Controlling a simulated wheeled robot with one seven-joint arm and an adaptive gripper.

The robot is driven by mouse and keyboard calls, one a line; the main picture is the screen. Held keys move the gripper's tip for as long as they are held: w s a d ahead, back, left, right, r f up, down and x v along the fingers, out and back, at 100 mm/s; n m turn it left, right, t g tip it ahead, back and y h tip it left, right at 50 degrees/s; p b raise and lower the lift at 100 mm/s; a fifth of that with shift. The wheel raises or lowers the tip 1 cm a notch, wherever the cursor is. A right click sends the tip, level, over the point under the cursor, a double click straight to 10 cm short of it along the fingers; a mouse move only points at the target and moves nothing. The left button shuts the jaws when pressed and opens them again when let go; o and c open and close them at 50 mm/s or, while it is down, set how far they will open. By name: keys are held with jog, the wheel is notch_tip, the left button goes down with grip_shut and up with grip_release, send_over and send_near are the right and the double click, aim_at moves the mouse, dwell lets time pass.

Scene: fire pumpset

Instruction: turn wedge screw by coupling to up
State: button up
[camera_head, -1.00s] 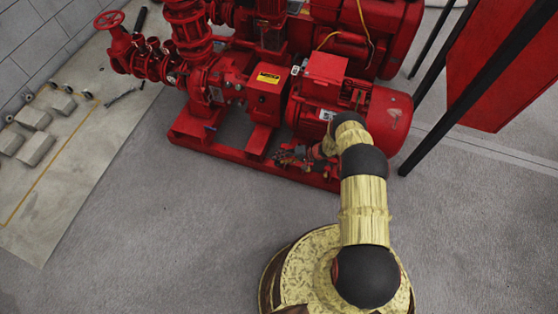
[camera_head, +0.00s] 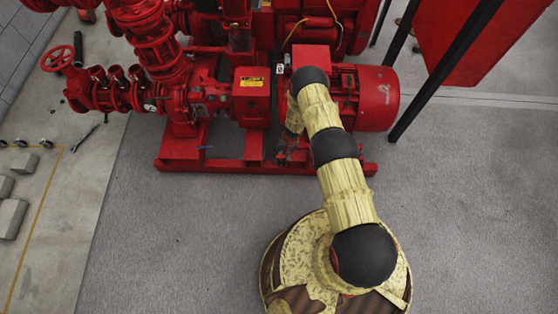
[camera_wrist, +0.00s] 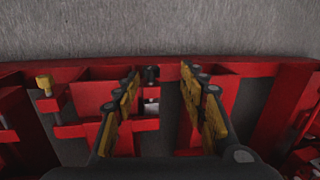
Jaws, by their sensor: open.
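In the wrist view my gripper (camera_wrist: 162,76) is open, its two yellow-padded fingers apart and pointing at the red base frame (camera_wrist: 95,98). A small dark upright bolt (camera_wrist: 151,75) shows between the fingertips, with a pale part below it; I see no finger touching it. A yellow-headed screw (camera_wrist: 44,84) stands on a red bracket to the left. I cannot tell for certain which one is the wedge screw. In the head view the red pumpset (camera_head: 185,160) lies ahead, with a yellow-labelled red box (camera_head: 252,95) near its middle. My arm hides most of the gripper area there.
The red motor (camera_head: 378,98) is right of my arm. A red panel on black posts (camera_head: 450,62) stands farther right. A red handwheel and valves (camera_head: 58,60) are at the left, with grey blocks (camera_head: 10,215) on the floor. Grey floor in front is clear.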

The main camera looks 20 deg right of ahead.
aim_at(281, 163)
jog(key=shift+w+d+f+m+h, duration=0.1)
jog(key=shift+w+d+m+h, duration=0.05)
jog(key=shift+d, duration=0.2)
jog(key=shift+w+d+f+m+h, duration=0.1)
jog(key=shift+d+m+h, duration=0.05)
jog(key=shift+d, duration=0.2)
jog(key=shift+w+a+f+b, duration=0.15)
jog(key=shift+f+b, duration=0.5)
jog(key=shift+f, duration=0.65)
jog(key=shift+a+f+b, duration=0.25)
jog(key=shift+f+b, duration=0.35)
jog(key=shift+f, duration=0.65)
jog(key=shift+w+a+f+b, duration=0.15)
jog(key=shift+f+b, duration=0.5)
jog(key=shift+f, duration=0.65)
jog(key=shift+s, duration=0.1)
grip_shut()
